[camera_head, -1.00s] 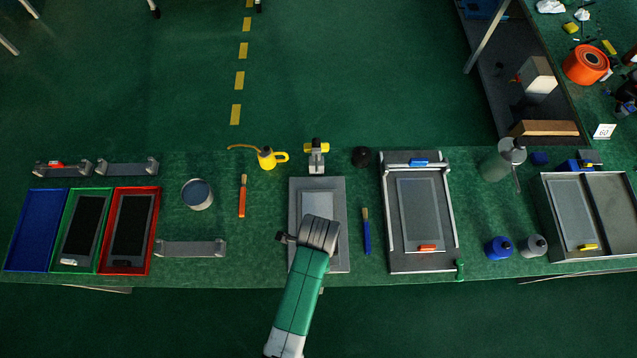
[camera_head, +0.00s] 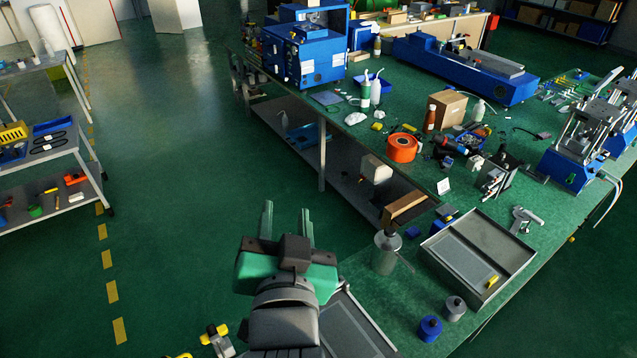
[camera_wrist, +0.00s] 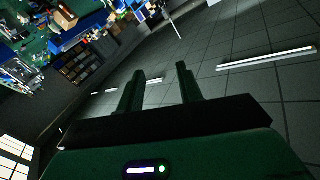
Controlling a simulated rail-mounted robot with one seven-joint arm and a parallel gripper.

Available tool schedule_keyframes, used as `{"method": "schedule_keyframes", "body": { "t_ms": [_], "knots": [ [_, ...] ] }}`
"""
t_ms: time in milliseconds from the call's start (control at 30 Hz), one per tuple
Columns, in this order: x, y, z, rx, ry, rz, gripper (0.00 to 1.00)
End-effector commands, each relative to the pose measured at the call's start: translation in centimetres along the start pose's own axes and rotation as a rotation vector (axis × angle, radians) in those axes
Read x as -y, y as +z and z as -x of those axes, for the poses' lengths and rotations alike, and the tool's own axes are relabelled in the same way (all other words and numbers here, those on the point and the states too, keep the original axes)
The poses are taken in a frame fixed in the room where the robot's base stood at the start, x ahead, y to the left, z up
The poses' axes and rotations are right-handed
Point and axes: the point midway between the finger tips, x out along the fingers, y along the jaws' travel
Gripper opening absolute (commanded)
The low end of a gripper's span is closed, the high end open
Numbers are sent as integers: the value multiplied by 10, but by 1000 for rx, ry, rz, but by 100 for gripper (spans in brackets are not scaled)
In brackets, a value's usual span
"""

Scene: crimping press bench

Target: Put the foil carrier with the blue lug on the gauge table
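My gripper (camera_head: 286,212) is raised in the lower middle of the head view, with two parallel fingers spread apart and nothing between them. The wrist view also shows the gripper (camera_wrist: 160,78) open and empty, tilted away from the bench. A grey framed fixture (camera_head: 362,325) shows partly at the bottom edge, beside my arm. No blue lug is visible now; the foil carrier with it is hidden or out of view. I cannot make out the gauge table. Another carrier (camera_head: 458,262) with a yellow lug (camera_head: 492,282) lies in the left compartment of a grey tray.
An orange reel (camera_head: 402,148) and a cardboard box (camera_head: 446,108) sit farther back. Open floor lies left.

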Motion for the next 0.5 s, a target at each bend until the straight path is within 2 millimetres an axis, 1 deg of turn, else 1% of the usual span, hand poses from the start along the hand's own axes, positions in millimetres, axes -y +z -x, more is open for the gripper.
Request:
{"method": "schedule_keyframes", "body": {
  "t_ms": [33, 67, 100, 200, 300, 333, 400, 500],
  "knots": [
    [9, -51, 20, -137, -27, 70, 36],
    [14, -79, 33, -218, -39, 118, 36],
    [20, -110, 52, -315, -48, 176, 36],
    [31, -167, 96, -509, -49, 291, 36],
    [37, -196, 125, -621, -38, 358, 36],
    [38, -200, 130, -638, -36, 368, 36],
    [39, -205, 136, -659, -32, 382, 36],
    [39, -205, 136, -660, -32, 384, 36]
  ]
}}
